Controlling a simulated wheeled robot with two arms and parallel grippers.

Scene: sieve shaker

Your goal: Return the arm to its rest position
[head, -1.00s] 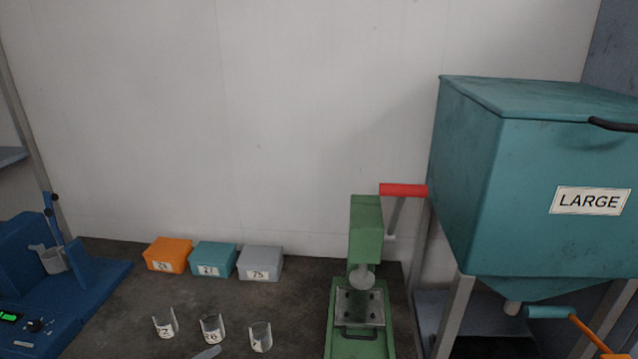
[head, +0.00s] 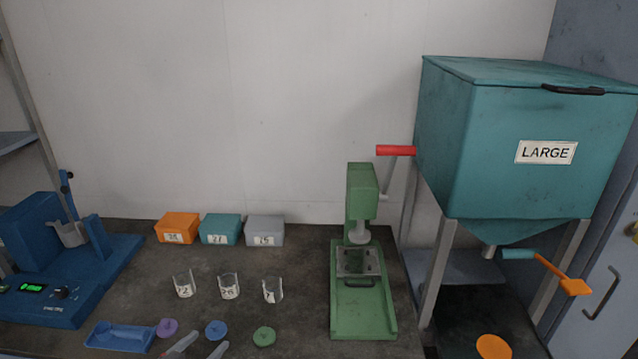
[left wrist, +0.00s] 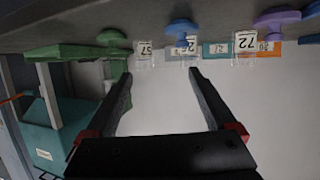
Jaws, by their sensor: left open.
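My left gripper (head: 212,341) shows at the bottom edge of the head view, its two fingers apart with nothing between them. In the left wrist view its dark fingers (left wrist: 160,82) spread open against a pale wall, and the scene appears upside down. The gripper is in front of the labelled clear cups, near the coloured lids, and touches none that I can make out. Most of the left arm is outside the head view. My right gripper is not in view.
Three clear cups (head: 229,287) stand mid-bench, before orange, teal and grey boxes (head: 221,229). Purple, blue and green lids (head: 264,337) and a blue tray (head: 120,337) lie at the front. A blue machine (head: 50,280), green press (head: 362,300) and teal LARGE hopper (head: 520,150) flank them.

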